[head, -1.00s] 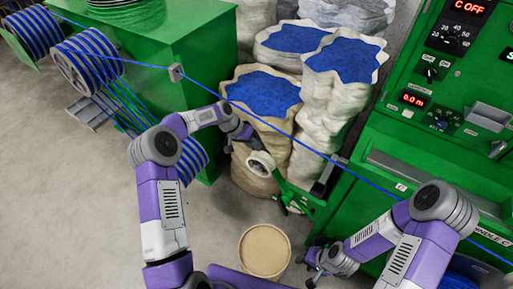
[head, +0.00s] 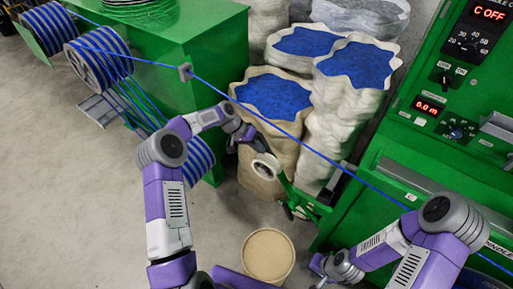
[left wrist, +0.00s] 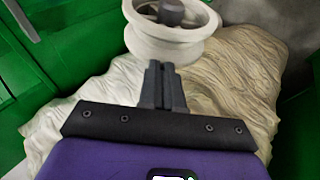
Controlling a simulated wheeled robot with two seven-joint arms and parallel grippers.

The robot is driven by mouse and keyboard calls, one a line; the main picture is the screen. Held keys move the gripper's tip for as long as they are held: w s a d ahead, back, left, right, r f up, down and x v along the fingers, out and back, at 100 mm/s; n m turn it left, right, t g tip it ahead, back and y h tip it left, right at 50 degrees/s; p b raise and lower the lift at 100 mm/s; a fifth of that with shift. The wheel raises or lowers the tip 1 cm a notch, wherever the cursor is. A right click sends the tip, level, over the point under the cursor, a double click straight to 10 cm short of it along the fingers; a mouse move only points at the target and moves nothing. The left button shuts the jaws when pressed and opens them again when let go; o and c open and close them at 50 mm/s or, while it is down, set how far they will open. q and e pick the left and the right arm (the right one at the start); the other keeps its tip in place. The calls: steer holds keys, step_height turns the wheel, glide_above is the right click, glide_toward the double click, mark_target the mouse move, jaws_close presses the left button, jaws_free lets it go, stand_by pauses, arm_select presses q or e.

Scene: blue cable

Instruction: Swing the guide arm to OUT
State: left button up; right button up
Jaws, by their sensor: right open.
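The guide arm (head: 284,184) is a short green bar on the front of the green machine. A white grooved roller (head: 265,166) is at its upper end, in front of the sacks. The roller also shows large at the top of the left wrist view (left wrist: 172,32). My left gripper (head: 259,146) is at the roller; in the left wrist view its dark fingers (left wrist: 161,68) are together, tips at the roller's lower rim. I cannot tell whether they touch it. My right gripper (head: 318,272) is open, low in front of the machine, away from the guide arm.
The blue cable (head: 330,160) runs taut from the reels (head: 98,58) through a guide on the green cabinet (head: 215,40) to the green machine (head: 395,165). Sacks of blue granules (head: 270,93) stand behind the roller. A round tan-topped drum (head: 267,255) stands below.

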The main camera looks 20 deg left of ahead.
arm_select(q)
steer(key=o, duration=0.4)
steer(key=v, duration=0.5)
steer(key=p+v, duration=0.1)
steer(key=v, duration=0.1)
steer(key=shift+w+a+r, duration=0.15)
steer(key=shift+w, duration=0.2)
steer(key=shift+c, duration=0.2)
steer(key=shift+s+r, duration=0.15)
steer(key=shift+s, duration=0.15)
steer(key=shift+s, duration=0.1)
